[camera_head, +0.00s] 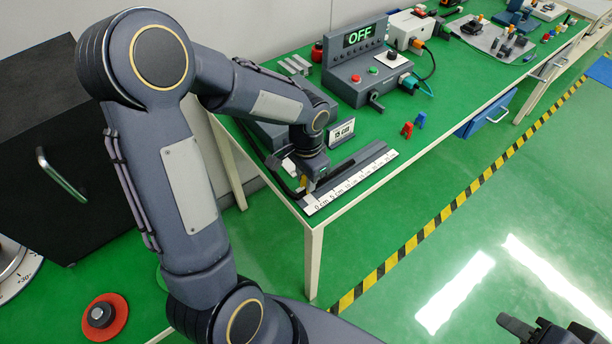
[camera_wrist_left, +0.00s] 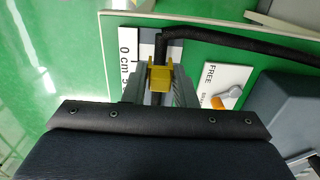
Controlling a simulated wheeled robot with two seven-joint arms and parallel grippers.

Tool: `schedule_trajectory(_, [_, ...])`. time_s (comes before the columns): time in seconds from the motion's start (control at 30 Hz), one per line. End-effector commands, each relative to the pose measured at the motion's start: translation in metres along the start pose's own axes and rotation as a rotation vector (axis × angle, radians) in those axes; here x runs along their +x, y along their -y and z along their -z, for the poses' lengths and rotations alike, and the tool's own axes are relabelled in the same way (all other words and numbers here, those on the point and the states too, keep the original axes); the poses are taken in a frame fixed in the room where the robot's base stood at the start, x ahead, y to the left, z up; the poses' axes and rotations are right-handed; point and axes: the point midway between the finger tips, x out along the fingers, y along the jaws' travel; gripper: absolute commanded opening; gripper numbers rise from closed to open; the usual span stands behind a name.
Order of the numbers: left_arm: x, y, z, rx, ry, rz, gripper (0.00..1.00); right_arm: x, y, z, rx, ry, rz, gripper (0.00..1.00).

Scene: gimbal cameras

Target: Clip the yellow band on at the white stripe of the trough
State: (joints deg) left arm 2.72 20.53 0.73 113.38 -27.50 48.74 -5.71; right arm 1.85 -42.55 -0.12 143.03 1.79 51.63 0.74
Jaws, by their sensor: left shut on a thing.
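The dark trough (camera_head: 358,170) lies along the table's front edge, beside a white centimetre ruler (camera_head: 350,184). My left gripper (camera_head: 308,186) is low over the trough's near-left end, close to the ruler's 0 cm mark. It is shut on the yellow band (camera_wrist_left: 160,77), which sits between the fingertips in the left wrist view and shows as a small yellow patch in the head view. A black cable (camera_wrist_left: 230,44) bends at the trough end, just beyond the band. I cannot make out the white stripe for certain. My right gripper (camera_head: 548,330) is at the bottom right, partly cut off, away from the table.
A white plate marked FREE (camera_wrist_left: 222,85) with an orange lever is right of the band. Red and blue clips (camera_head: 407,130) lie to the right on open green tabletop.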

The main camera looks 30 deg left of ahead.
Motion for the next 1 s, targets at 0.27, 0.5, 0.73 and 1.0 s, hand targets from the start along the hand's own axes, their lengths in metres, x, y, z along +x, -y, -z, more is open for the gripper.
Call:
schedule_trajectory(0.27, [0.008,0.0,0.0,0.0,0.0,0.0,0.03,0.006,-0.003,-0.003,0.0,0.0,0.0,0.37])
schedule_trajectory(0.5, [0.014,0.0,0.0,0.0,0.0,0.0,0.03,0.01,-0.004,-0.005,0.0,0.0,0.0,0.37])
schedule_trajectory(0.73, [0.02,0.0,0.0,0.001,0.001,0.0,0.03,0.014,-0.006,-0.007,0.0,0.0,0.0,0.37])
schedule_trajectory(1.0, [0.026,0.0,0.0,0.001,0.001,0.0,0.26,0.018,-0.008,-0.009,0.0,0.0,0.0,0.37])
